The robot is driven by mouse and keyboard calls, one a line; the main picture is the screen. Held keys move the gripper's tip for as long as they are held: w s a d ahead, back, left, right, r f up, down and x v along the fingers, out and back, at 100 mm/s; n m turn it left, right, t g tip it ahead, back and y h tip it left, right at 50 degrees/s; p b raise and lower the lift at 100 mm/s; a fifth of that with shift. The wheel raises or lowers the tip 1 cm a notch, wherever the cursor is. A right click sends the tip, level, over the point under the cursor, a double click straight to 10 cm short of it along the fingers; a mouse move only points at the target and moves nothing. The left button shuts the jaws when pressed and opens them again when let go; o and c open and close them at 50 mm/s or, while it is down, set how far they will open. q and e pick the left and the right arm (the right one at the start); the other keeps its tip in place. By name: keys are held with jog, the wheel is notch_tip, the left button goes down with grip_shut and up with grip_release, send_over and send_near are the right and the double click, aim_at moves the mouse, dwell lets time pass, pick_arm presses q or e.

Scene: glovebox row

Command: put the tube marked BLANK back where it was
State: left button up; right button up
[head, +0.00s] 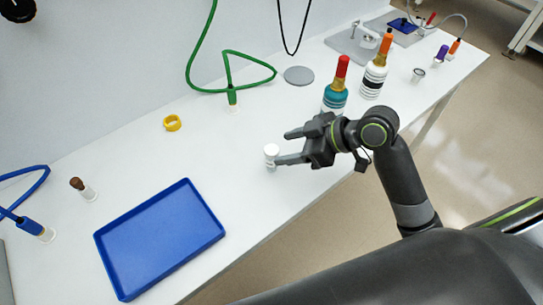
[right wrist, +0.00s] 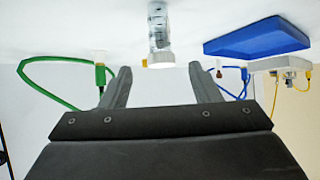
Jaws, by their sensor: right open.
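A clear tube with a white cap (head: 271,153) stands upright on the white bench; its marking is too small to read. In the right wrist view the tube (right wrist: 160,32) appears upside down, with dark marks on its side. My right gripper (head: 284,147) is open and empty, its lower finger close beside the tube in the head view. In the right wrist view the tube lies ahead of the gap between the fingers (right wrist: 160,68). I cannot tell whether a finger touches it. A brown-capped vial (head: 84,190) stands at the left. My left gripper is not in view.
A blue tray (head: 215,234) lies at the front left. A yellow ring (head: 172,123), a green hose (head: 228,54), a grey disc (head: 298,75) and a blue hose (head: 33,228) are around. A red-topped bottle (head: 335,98) and an orange-topped bottle (head: 374,79) stand behind my right gripper.

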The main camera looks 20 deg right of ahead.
aim_at(276, 150)
jog(key=shift+p+x, duration=0.3)
jog(key=shift+x, duration=2.5)
jog(key=shift+s, duration=0.1)
jog(key=shift+c, duration=0.4)
jog(key=c, duration=1.1)
